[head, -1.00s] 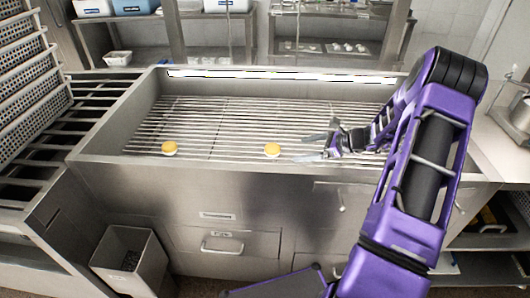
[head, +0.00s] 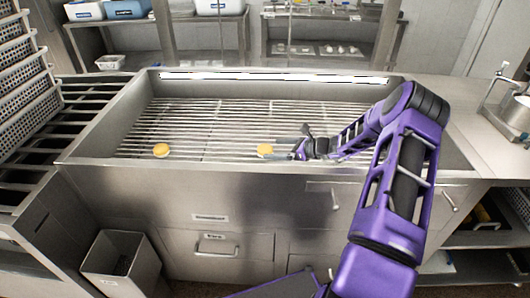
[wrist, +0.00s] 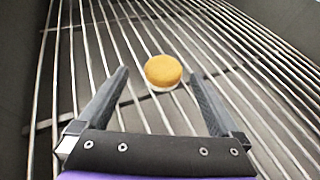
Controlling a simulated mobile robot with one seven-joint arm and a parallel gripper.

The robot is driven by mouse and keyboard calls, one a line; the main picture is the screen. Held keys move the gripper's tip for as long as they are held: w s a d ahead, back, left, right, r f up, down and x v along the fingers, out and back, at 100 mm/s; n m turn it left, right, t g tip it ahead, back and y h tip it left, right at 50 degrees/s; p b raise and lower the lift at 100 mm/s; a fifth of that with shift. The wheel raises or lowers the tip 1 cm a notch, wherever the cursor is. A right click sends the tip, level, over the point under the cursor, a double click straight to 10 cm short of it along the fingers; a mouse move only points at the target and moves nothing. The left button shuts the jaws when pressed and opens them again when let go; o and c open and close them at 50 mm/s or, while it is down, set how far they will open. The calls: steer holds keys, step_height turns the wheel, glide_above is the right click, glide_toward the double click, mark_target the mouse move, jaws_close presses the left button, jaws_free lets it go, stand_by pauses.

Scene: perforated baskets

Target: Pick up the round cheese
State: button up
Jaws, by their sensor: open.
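Two round cheeses with orange-yellow tops lie on the wire rack of a steel basin in the head view. One cheese (head: 161,150) is at the left. The other cheese (head: 265,150) is near the middle, close to my gripper (head: 288,149). In the wrist view, one round cheese (wrist: 163,71) with a pale underside rests on the bars just ahead of the fingertips. My gripper (wrist: 157,73) is open and empty, its two dark fingers on either side of the line to the cheese. The cheese looks a little beyond or level with the tips; exact depth is unclear.
The basin's steel front wall (head: 200,178) rises along the near side of the rack (head: 205,125). Perforated baskets (head: 25,110) are stacked at the left. A grey bin (head: 120,262) stands on the floor. The rack's far part is clear.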

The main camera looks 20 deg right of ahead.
mark_target(270, 149)
steer(key=x, duration=0.4)
steer(key=shift+w+d+f+b, duration=0.1)
steer(key=shift+w+f+b, duration=0.25)
steer(key=shift+f, duration=0.1)
steer(key=shift+w+a+f, duration=0.15)
steer(key=shift+w+a, duration=0.2)
steer(key=shift+w, duration=0.05)
steer(key=c, duration=1.4)
